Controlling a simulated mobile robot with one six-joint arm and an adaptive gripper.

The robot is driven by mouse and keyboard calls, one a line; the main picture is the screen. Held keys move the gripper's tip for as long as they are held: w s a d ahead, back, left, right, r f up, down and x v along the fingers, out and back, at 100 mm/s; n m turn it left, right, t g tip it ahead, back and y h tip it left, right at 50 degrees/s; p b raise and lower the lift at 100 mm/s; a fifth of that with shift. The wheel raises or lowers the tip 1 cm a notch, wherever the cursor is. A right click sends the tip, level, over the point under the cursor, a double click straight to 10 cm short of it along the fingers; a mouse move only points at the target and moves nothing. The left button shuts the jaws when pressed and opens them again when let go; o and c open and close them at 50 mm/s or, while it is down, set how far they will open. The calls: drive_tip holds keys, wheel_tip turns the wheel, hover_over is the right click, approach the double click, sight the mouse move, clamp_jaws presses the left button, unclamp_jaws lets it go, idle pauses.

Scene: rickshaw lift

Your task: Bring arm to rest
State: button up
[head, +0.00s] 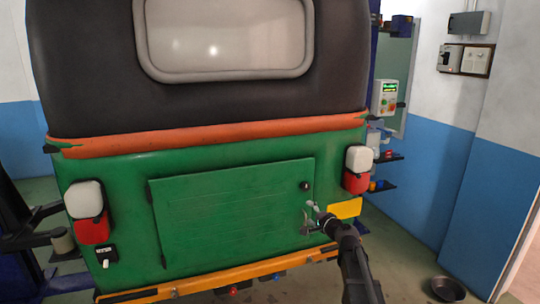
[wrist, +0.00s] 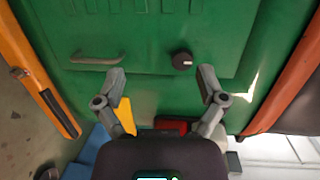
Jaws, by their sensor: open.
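My gripper (head: 311,217) is in front of the lower right part of the rickshaw's green rear hatch (head: 225,215). In the wrist view my gripper (wrist: 161,78) has its two fingers spread wide with nothing between them. The hatch looks closed. A dark round knob (head: 305,186) sits near its right edge; it also shows in the wrist view (wrist: 182,60), just beyond the fingertips and apart from them. A grey bar handle (wrist: 97,58) is on the left in the wrist view. My arm comes up from the lower right in the head view.
The rickshaw's orange bumper (head: 215,281) runs below the hatch. Red and white tail lamps (head: 357,168) flank it, with a yellow plate (head: 345,208) on the right. A dark bowl (head: 448,289) lies on the floor at right. A control box (head: 386,98) is behind. Floor at right is mostly clear.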

drive_tip(key=s+a+f+n+g+h, duration=0.1)
drive_tip(key=s+a+f+n+g, duration=0.2)
drive_tip(key=s+f+n+g, duration=0.4)
drive_tip(key=s+a+f+n+g, duration=0.2)
drive_tip(key=s+a+f, duration=0.15)
drive_tip(key=s, duration=0.55)
drive_tip(key=s+d+f+n+g+h, duration=0.1)
drive_tip(key=s+d+f+g+h, duration=0.2)
drive_tip(key=s, duration=0.4)
drive_tip(key=s+d+f+n+g+h, duration=0.2)
drive_tip(key=s+d+f+h, duration=0.1)
drive_tip(key=s, duration=0.5)
drive_tip(key=shift+d+g+h, duration=0.3)
drive_tip(key=shift+d+g, duration=0.1)
drive_tip(key=shift+d, duration=0.15)
drive_tip(key=shift+w, duration=0.1)
